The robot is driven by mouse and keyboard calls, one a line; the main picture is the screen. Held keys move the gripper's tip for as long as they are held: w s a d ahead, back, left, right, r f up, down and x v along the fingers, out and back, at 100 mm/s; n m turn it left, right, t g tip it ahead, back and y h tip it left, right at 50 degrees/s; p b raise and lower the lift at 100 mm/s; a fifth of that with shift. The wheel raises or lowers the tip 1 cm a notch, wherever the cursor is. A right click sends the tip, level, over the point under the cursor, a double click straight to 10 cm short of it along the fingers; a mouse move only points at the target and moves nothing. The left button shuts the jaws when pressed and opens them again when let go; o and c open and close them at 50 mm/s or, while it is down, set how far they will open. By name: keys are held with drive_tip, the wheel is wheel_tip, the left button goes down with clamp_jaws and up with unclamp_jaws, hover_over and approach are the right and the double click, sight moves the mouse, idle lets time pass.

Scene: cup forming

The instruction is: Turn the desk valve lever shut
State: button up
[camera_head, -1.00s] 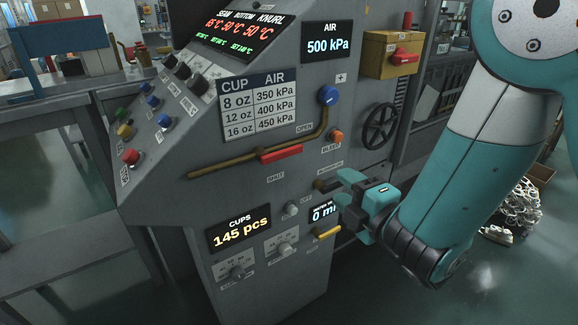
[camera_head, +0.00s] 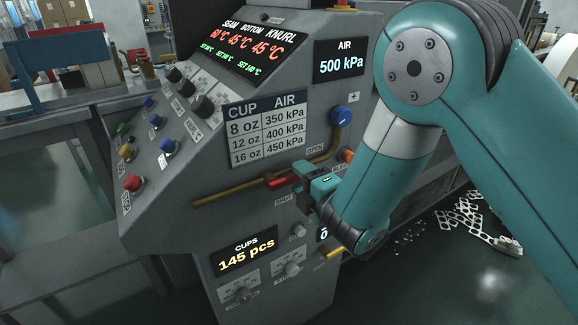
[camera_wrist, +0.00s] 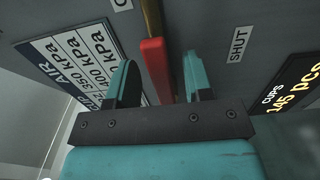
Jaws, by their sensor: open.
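The red valve lever (camera_head: 279,184) lies along the brown pipe (camera_head: 232,195) on the grey machine front. Its right part is hidden behind my gripper in the head view. My gripper (camera_head: 298,178) is open at the lever's right end. In the wrist view the red lever (camera_wrist: 156,70) stands between the two teal fingers of my gripper (camera_wrist: 158,75), with a gap to the right finger and a smaller-looking gap to the left. A SHUT label (camera_wrist: 237,44) is to the right of the fingers. The OPEN label (camera_head: 315,149) is above the pipe.
A blue knob (camera_head: 341,116) and an orange button (camera_head: 347,156) sit right of the pipe. Below are a grey knob (camera_head: 298,230), a yellow lever (camera_head: 334,251) and the CUPS display (camera_head: 243,251). The air display (camera_head: 339,62) reads 500 kPa.

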drive_tip(key=shift+w+a, duration=0.25)
drive_tip(key=shift+w, duration=0.2)
drive_tip(key=shift+a, duration=0.15)
clamp_jaws()
